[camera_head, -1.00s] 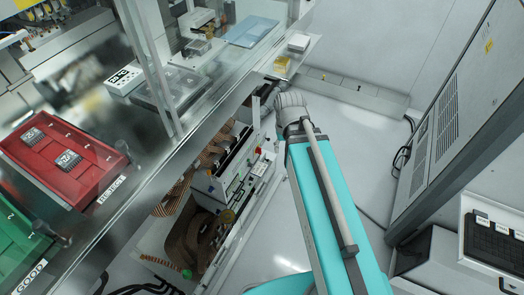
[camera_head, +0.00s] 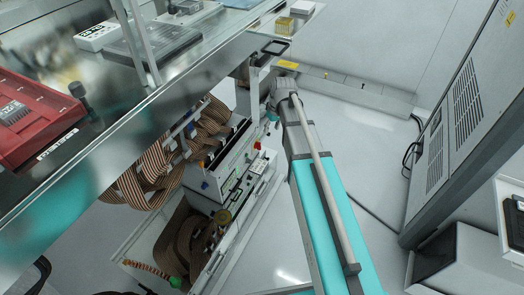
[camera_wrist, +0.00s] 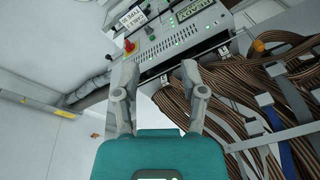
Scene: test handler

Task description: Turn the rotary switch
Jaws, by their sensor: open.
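The control panel (camera_wrist: 180,42) is a light grey box front, seen ahead of my gripper in the wrist view. It carries a red knob (camera_wrist: 129,46) at its left end, a small black knob (camera_wrist: 149,30), a green button and a green display (camera_wrist: 193,10). I cannot tell for sure which knob is the rotary switch. My gripper (camera_wrist: 158,74) is open and empty, its fingers spread just short of the panel's lower edge. In the head view the panel box (camera_head: 232,170) is below the bench with the red knob (camera_head: 257,146) on it; my gripper is not discernible there.
Brown striped ribbon cables (camera_wrist: 225,90) bunch right of my gripper, with more in the head view (camera_head: 150,180). The bench (camera_head: 110,125) overhangs the box, with a red tray (camera_head: 35,120) on it. A grey cabinet (camera_head: 460,120) stands right. Floor between is clear.

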